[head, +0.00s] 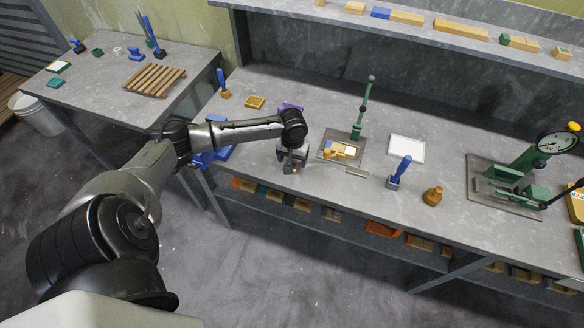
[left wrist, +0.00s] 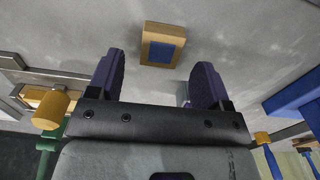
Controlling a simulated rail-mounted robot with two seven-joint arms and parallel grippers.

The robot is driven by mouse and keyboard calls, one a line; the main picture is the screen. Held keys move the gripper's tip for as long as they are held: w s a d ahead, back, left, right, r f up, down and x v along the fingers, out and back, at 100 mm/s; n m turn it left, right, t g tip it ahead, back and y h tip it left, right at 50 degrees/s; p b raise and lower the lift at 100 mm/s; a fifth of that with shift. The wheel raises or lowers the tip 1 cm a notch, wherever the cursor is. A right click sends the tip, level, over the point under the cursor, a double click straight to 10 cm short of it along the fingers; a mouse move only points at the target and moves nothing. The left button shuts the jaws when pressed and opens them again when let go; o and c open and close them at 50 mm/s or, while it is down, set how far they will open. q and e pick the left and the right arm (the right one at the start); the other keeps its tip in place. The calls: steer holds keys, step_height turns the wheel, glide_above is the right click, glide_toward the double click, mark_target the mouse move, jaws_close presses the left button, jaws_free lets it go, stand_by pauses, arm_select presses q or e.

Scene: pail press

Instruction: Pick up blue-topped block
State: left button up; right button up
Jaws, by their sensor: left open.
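The blue-topped block (left wrist: 163,46) is a small yellow block with a blue square on its upper face. In the left wrist view it lies on the grey bench top, between the lines of my fingers and beyond their tips. My left gripper (left wrist: 159,62) is open, its two dark purple fingers apart with nothing between them. In the head view my left gripper (head: 292,167) hangs over the front part of the bench and hides most or all of the block there. My right gripper is in neither view.
A green-handled press (head: 362,112) on a metal plate stands right of my gripper, with a white panel (head: 406,149) and blue-handled stamp (head: 399,172) beyond. A blue fixture (head: 212,156) stands at left. A dial press (head: 520,178) is at far right. Bench around the block looks clear.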

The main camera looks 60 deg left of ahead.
arm_select(q)
step_height(320, 180, down, 2)
steer(key=shift+f, duration=0.2)
steer(key=c, duration=1)
steer(key=shift+r, duration=0.1)
